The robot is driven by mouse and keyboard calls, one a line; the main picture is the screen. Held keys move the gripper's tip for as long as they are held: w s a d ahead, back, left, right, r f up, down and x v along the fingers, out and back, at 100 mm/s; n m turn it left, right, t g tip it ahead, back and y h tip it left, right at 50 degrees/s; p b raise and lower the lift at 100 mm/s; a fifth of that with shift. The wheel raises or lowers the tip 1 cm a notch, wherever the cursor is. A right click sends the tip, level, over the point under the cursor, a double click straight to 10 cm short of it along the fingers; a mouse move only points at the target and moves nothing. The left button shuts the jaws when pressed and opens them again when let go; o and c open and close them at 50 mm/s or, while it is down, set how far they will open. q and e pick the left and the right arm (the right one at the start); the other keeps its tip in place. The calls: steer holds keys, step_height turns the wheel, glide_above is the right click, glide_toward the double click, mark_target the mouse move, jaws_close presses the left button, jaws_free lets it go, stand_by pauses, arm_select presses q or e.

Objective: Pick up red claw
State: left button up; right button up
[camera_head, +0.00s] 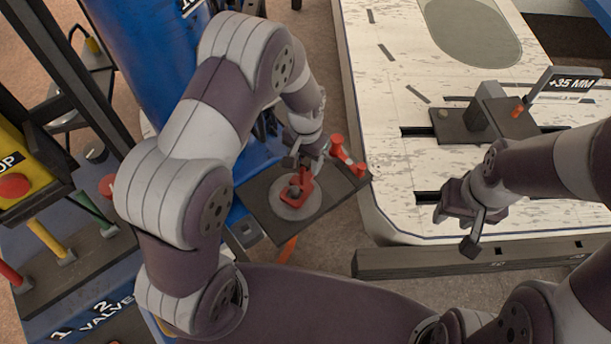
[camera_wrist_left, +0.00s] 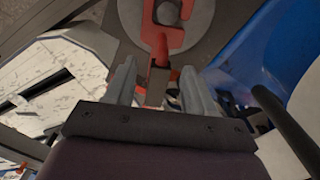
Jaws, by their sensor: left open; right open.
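The red claw (camera_head: 306,187) lies on a round grey disc (camera_head: 285,208) on a dark plate, its forked end around a grey knob. It also shows in the left wrist view (camera_wrist_left: 176,38), with its stem running down between my fingers. My left gripper (camera_head: 308,160) is open above the claw's stem, one finger on each side; whether they touch it I cannot tell. It also shows in the left wrist view (camera_wrist_left: 158,78). My right gripper (camera_head: 456,228) is open and empty above the front edge of the white bench (camera_head: 400,215).
Another red part (camera_head: 347,156) with round ends sits at the dark plate's right side. A blue cylinder (camera_head: 145,60) stands behind my left arm. A valve panel with coloured handles (camera_head: 45,238) is at left. A dark block (camera_head: 458,125) with a +35 MM sign (camera_head: 572,84) is on the bench.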

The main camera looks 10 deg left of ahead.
arm_select(q)
step_height(320, 180, down, 2)
steer(key=shift+f, duration=0.15)
jaws_close()
stand_by(1.2)
